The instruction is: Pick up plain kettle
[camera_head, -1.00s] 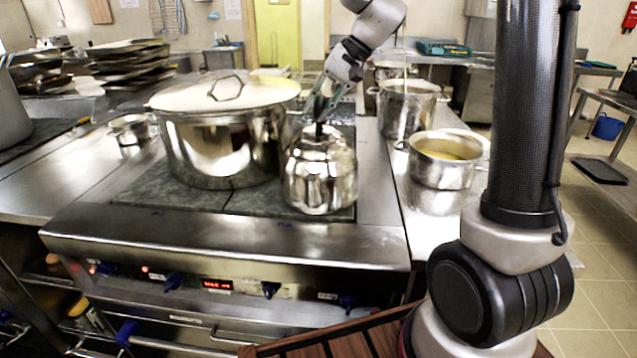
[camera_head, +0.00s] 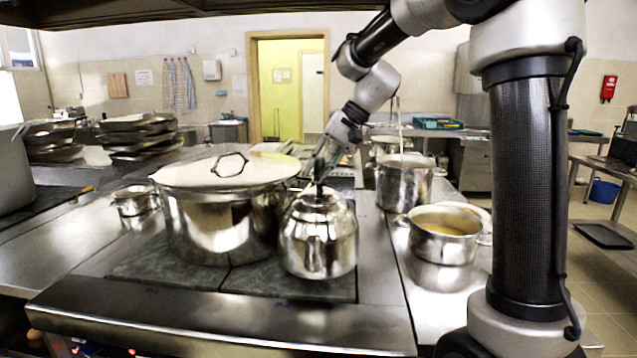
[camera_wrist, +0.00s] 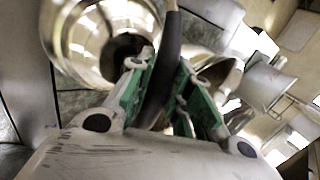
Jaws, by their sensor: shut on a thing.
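The plain kettle (camera_head: 318,240) is a shiny rounded steel kettle at the front right of the stove, close beside the large pot. My gripper (camera_head: 321,178) reaches down to its top from behind and above. In the wrist view, my gripper's green-lined fingers (camera_wrist: 165,100) close around a dark curved handle (camera_wrist: 172,45). The kettle looks upright. I cannot tell whether its base touches the stove top. The fingertips' contact is partly hidden.
A large lidded steel pot (camera_head: 222,225) stands left of the kettle. To the right are a tall pot (camera_head: 405,187) and a small pot with yellowish contents (camera_head: 444,247). A small pan (camera_head: 134,204) and stacked trays (camera_head: 137,138) are at left. The stove front edge (camera_head: 220,325) is clear.

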